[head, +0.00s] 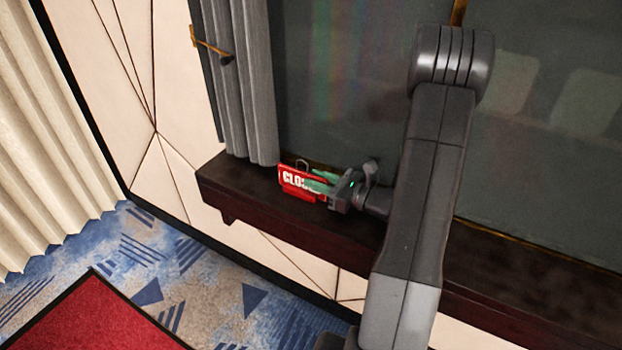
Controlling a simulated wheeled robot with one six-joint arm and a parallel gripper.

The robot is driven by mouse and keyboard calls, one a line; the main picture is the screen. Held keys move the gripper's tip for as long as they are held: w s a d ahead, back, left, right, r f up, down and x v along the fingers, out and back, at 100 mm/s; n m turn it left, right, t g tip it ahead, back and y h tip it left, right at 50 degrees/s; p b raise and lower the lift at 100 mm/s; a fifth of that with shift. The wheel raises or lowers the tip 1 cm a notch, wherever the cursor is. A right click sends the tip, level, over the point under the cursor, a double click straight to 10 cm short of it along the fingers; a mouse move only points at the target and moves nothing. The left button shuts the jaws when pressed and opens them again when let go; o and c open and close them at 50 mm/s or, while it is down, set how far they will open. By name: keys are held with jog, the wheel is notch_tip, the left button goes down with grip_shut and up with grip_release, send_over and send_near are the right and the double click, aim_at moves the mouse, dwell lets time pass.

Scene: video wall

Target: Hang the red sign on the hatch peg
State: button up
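The red sign (289,178) with white letters starting "CLO" stands upright at the dark wooden ledge, near its left end. A thin loop (302,164) rises from its top edge. My gripper (317,180) reaches in from the right at the sign's right part. One green finger crosses the sign's front and hides the rest of the lettering; the other shows behind its top edge. I cannot tell whether the fingers press on the sign. A brass bar with a dark knob (227,57) sticks out at the grey curtain, upper left; I cannot tell if it is the hatch peg.
The dark ledge (480,270) runs below a large dark glass panel (340,80). A grey curtain (255,90) hangs at the panel's left side. Cream panelled wall (175,90) and a pale curtain (45,150) lie further left. My arm hides part of the panel and ledge.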

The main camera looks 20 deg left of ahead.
jog(key=d, duration=0.4)
jog(key=d+b, duration=0.1)
jog(key=d, duration=0.3)
jog(key=s+d+b, duration=0.1)
jog(key=d, duration=0.3)
jog(key=shift+r, duration=0.2)
jog(key=shift+a, duration=0.2)
jog(key=a+p, duration=0.1)
jog(key=a, duration=0.3)
jog(key=a+p, duration=0.1)
jog(key=a, duration=0.4)
jog(key=w+a+p, duration=0.1)
jog(key=a, duration=0.4)
jog(key=shift+f, duration=0.2)
jog(key=shift+d+f, duration=0.15)
jog(key=shift+d, duration=0.1)
